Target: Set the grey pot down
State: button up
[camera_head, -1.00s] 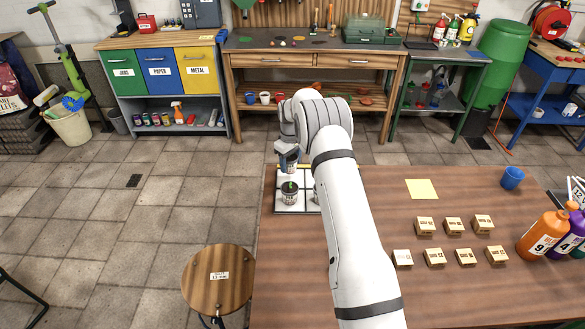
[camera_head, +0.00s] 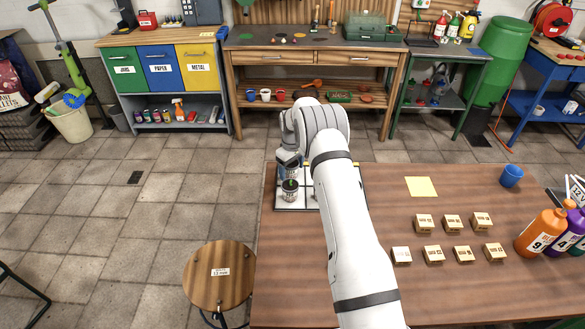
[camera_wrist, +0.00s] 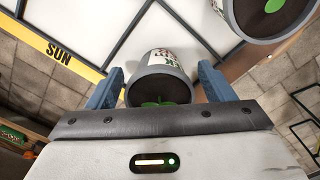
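The grey pot (camera_wrist: 160,87), with a pale printed label and a green sprout in dark soil, is between the two fingers of my gripper (camera_wrist: 160,82). The fingers lie close along both sides of its rim. In the head view my gripper (camera_head: 289,160) is low over the white gridded tray (camera_head: 283,206), with the pot (camera_head: 291,173) partly hidden beneath it. I cannot tell whether its base touches the tray. A second, similar pot (camera_head: 290,190) stands on the tray just nearer the head camera; it also shows at the wrist view's upper right (camera_wrist: 268,12).
A yellow strip marked SUN (camera_wrist: 62,52) edges the tray. Several small wooden blocks (camera_head: 433,254), a yellow sheet (camera_head: 421,187), a blue cup (camera_head: 511,176) and bottles (camera_head: 543,232) are on the table's right. A wooden stool (camera_head: 217,275) stands at the left.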

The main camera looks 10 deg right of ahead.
aim_at(292, 165)
jog(key=shift+r+p, duration=0.25)
jog(key=shift+p, duration=0.05)
jog(key=shift+w+r+b, duration=0.1)
jog(key=shift+r+b, duration=0.2)
jog(key=shift+b, duration=0.1)
notch_tip(292, 165, up, 13)
jog(key=b, duration=0.3)
jog(key=s+r+m+t, duration=0.2)
jog(key=s+r+m, duration=0.1)
jog(key=s+r, duration=1.55)
jog(key=s+f+m, duration=0.1)
jog(key=s+m, duration=0.1)
jog(key=s, duration=1.1)
jog(key=s+f+m+t, duration=0.1)
jog(key=s+f, duration=0.1)
jog(key=s, duration=1.2)
jog(key=shift+s+m, duration=0.3)
jog(key=shift+m, duration=0.1)
